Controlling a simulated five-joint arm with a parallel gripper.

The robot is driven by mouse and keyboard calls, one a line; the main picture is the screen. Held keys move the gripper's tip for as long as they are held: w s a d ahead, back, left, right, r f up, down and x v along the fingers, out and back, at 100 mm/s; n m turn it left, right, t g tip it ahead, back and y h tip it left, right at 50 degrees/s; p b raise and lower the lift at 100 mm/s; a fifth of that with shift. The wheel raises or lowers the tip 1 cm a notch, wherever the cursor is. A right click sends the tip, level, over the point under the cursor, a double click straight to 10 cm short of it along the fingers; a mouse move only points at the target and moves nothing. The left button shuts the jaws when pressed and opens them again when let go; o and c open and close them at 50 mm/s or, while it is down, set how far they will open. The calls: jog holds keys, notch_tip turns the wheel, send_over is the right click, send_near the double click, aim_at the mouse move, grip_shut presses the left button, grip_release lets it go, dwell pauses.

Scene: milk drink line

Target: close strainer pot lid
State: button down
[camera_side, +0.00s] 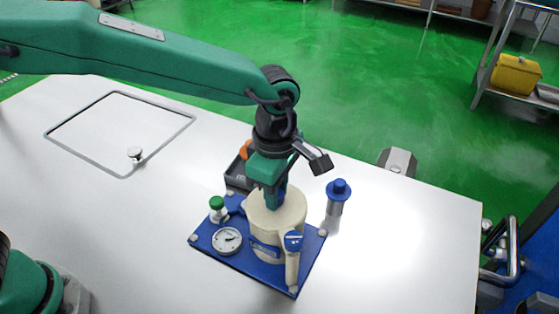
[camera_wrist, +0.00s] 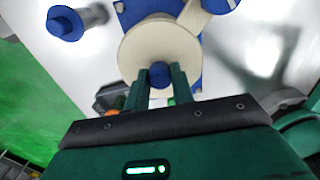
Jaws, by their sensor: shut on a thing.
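The strainer pot (camera_side: 262,242) is a cream cylinder standing upright on a blue base plate (camera_side: 240,262). Its round cream lid (camera_side: 292,207) lies over the top of the pot; the wrist view shows the lid (camera_wrist: 150,45) as a disc covering the opening. I cannot tell whether it is fully seated. My gripper (camera_side: 270,204) points down at the lid's middle. In the wrist view my gripper (camera_wrist: 160,82) has its two fingers on either side of the lid's blue knob (camera_wrist: 160,73) and is shut on it. The fingers hide part of the lid in the side view.
A dial gauge (camera_side: 227,240) and a green-topped fitting (camera_side: 217,208) stand left of the pot. A blue-capped cylinder (camera_side: 338,197) stands at its right. A dark box (camera_side: 237,176) sits behind it. The white table (camera_side: 400,240) is clear to the right.

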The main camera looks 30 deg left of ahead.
jog(key=shift+r, duration=0.1)
jog(key=c, duration=1.2)
grip_release()
notch_tip(320, 180, up, 8)
jog(key=shift+f, duration=0.25)
jog(key=shift+r, duration=0.1)
jog(key=shift+a, duration=0.1)
